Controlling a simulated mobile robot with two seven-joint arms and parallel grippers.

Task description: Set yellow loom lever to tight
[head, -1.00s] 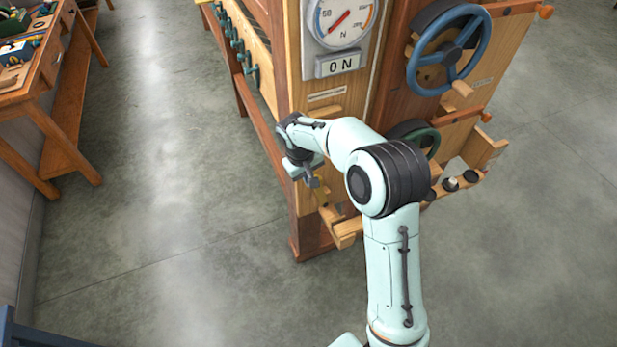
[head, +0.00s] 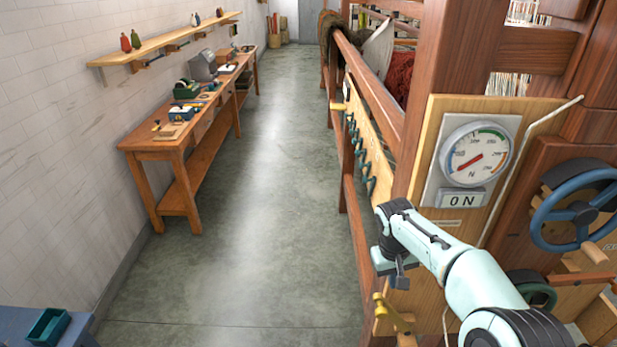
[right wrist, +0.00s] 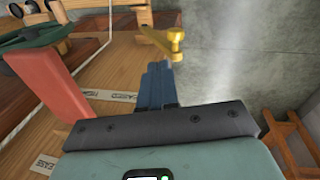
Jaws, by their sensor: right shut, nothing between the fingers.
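The yellow lever (head: 392,312) sticks out from the lower wooden panel at the corner of the loom. In the right wrist view the yellow lever (right wrist: 163,38) lies just beyond my fingertips, with its rounded knob to the right. My right gripper (head: 400,280) is shut and empty, just above the lever in the head view. Its dark blue fingers (right wrist: 158,72) point at the lever; I cannot tell whether they touch it. The lever's own setting marks are not readable. My left gripper is not in view.
A gauge (head: 475,153) sits above an "ON" plate (head: 460,199) on the loom post. A blue handwheel (head: 577,208) is at the right. A red bar (right wrist: 50,85) and a small printed label (right wrist: 112,96) show in the wrist view. The aisle floor (head: 250,220) is clear; a workbench (head: 160,141) stands left.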

